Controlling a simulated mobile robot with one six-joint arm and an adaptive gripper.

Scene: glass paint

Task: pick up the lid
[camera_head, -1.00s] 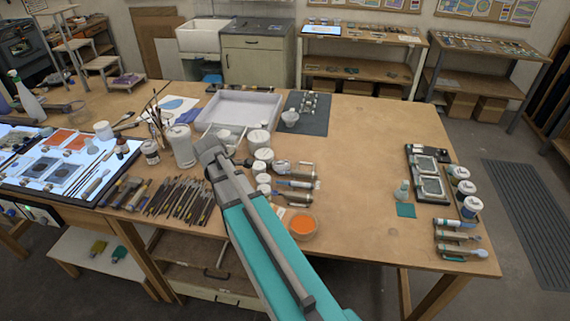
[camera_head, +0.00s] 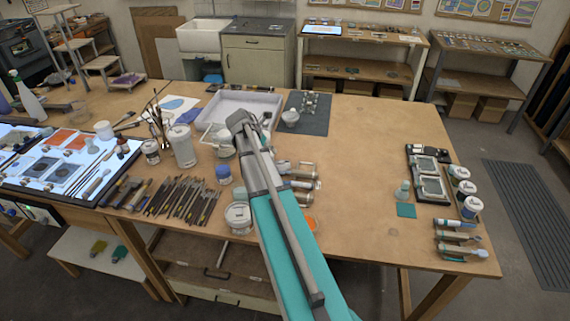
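No loose lid can be made out for sure. Several jars have lids: a tall white jar (camera_head: 182,146), a smaller labelled jar (camera_head: 151,152), a blue-topped jar (camera_head: 223,174) and a wide white-topped jar (camera_head: 239,217) near the front edge. Another pale jar (camera_head: 222,141) stands partly behind my arm. Three lidded jars stand at the table's right side, one of them a blue-labelled jar (camera_head: 472,207). My teal and grey arm reaches over the middle of the table. Its end hides my gripper, so its state does not show.
A white tray (camera_head: 270,98) and a dark mat (camera_head: 318,121) with a small bowl lie at the back. Brushes (camera_head: 184,200) lie in front left. An orange bowl (camera_head: 311,224) is mostly hidden by my arm. The table between mat and right-hand frames is clear.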

